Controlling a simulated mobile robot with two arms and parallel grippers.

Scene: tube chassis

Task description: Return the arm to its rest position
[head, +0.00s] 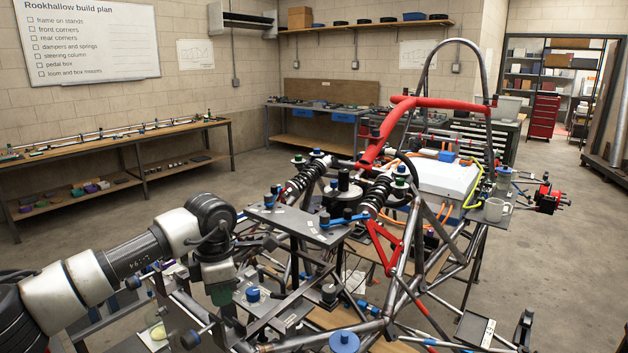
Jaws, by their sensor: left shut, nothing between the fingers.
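My left arm (110,265) comes in from the left, white and dark grey, and reaches to the near left side of the tube chassis (400,290). Its wrist bends down at the dark joint. My left gripper (268,243) is small and dark against the chassis parts, just left of a grey plate (300,222) with small fittings on it. The gripper is shut and holds nothing. Its fingertips are hard to separate from the dark parts behind, and I cannot tell whether they touch anything. My right gripper is not in view.
Black coil-spring dampers (308,177), a red tube (435,103), a tall roll hoop (427,75) and a white box (440,178) crowd the chassis. A workbench (110,145) lines the left wall. Open floor (90,225) lies between bench and chassis.

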